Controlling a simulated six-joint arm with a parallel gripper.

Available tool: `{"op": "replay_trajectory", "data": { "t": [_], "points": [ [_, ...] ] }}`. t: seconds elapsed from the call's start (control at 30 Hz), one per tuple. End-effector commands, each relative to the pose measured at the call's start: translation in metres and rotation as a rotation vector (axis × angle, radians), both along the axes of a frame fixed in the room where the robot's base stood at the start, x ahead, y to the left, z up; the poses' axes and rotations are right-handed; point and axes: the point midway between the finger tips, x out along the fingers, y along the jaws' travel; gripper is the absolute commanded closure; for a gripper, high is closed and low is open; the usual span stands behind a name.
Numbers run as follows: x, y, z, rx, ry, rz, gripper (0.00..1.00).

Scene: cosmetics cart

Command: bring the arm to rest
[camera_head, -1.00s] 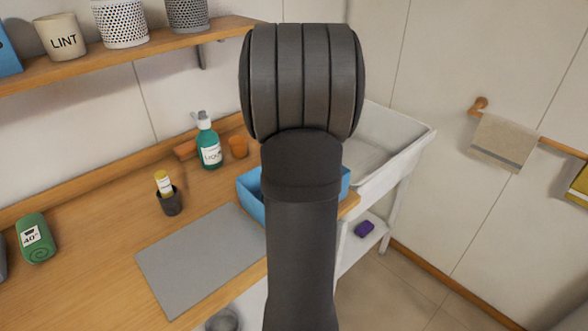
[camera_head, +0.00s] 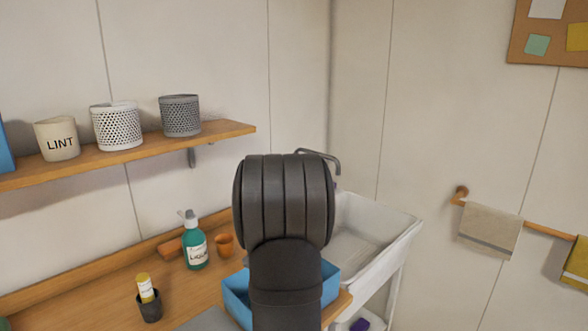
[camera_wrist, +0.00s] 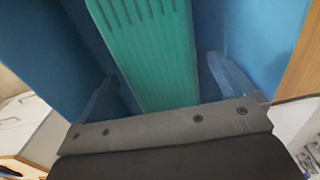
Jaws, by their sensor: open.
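My gripper (camera_wrist: 166,82) shows in the wrist view with its two fingers apart. A green ridged item (camera_wrist: 150,50) lies between and beyond the fingers, inside a blue bin (camera_wrist: 255,30). I cannot tell whether a finger touches it. In the head view, my dark arm rises in front of the blue bin (camera_head: 236,307) and hides part of it; the gripper itself is hidden there.
A white sink (camera_head: 385,248) is behind the arm to the right. A wall shelf (camera_head: 110,158) holds several containers.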

Motion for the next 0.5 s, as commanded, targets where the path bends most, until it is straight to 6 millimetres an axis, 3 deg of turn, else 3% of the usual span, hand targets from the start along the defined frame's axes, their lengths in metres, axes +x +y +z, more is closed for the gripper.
{"op": "replay_trajectory", "data": {
  "t": [0.17,0.2,0.3,0.5],
  "points": [
    [-0.001,0.000,-0.034,-0.001,0.004,0.000,0.02],
    [0.001,0.000,-0.022,0.001,-0.005,0.000,0.02],
    [0.001,0.000,-0.008,0.001,-0.004,0.000,0.02],
    [0.000,0.000,0.004,0.000,-0.001,0.000,0.02]
  ]
}}
